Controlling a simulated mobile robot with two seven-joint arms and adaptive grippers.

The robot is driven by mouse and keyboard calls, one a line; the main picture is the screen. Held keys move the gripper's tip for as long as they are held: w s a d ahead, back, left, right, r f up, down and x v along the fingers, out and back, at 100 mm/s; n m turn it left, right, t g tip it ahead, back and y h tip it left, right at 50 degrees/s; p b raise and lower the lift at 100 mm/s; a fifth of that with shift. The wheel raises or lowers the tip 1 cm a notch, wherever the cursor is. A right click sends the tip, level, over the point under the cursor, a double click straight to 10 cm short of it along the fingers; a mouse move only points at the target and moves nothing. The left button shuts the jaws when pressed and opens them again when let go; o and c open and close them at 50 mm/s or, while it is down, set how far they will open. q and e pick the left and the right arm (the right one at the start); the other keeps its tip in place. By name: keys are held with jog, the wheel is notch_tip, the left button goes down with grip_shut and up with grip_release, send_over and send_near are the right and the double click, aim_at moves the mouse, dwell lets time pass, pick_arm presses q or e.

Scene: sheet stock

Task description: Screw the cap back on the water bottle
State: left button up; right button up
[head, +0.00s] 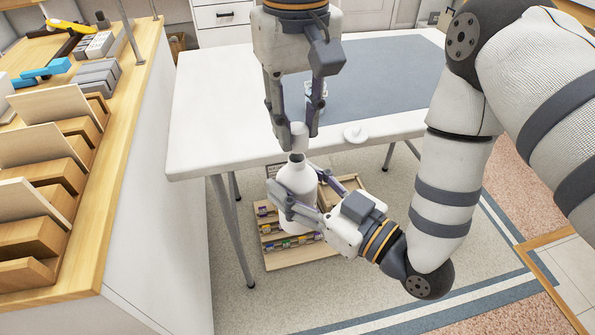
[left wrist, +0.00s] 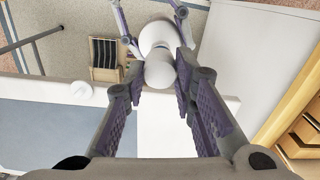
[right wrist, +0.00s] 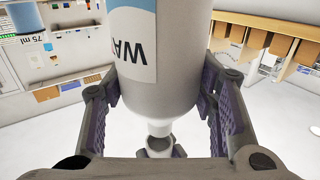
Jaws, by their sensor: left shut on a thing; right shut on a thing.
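My left gripper (head: 298,127) points down and is shut on the white cap (head: 299,140). The cap also shows between its fingers in the left wrist view (left wrist: 160,72). My right gripper (head: 300,203) is shut around the body of the white water bottle (head: 297,178). The bottle is roughly upright, in front of the table edge and off the floor. Its open neck shows dark, just below the cap. In the right wrist view the labelled bottle (right wrist: 168,60) fills the middle, with its neck and the cap (right wrist: 160,146) close together, a small gap between.
A white table (head: 215,110) with a grey-blue mat (head: 395,75) stands behind. A white disc-shaped item (head: 356,134) lies near its front edge. A wooden rack (head: 285,258) with small items is below the bottle. A wooden-topped counter (head: 140,60) with sheet holders is at left.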

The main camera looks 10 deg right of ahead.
aim_at(298, 178)
dwell(0.4)
pick_arm(q)
jog(key=shift+f, duration=0.95)
jog(key=shift+f, duration=0.55)
jog(key=m, duration=0.5)
jog(key=shift+m, duration=0.3)
jog(key=m, duration=0.8)
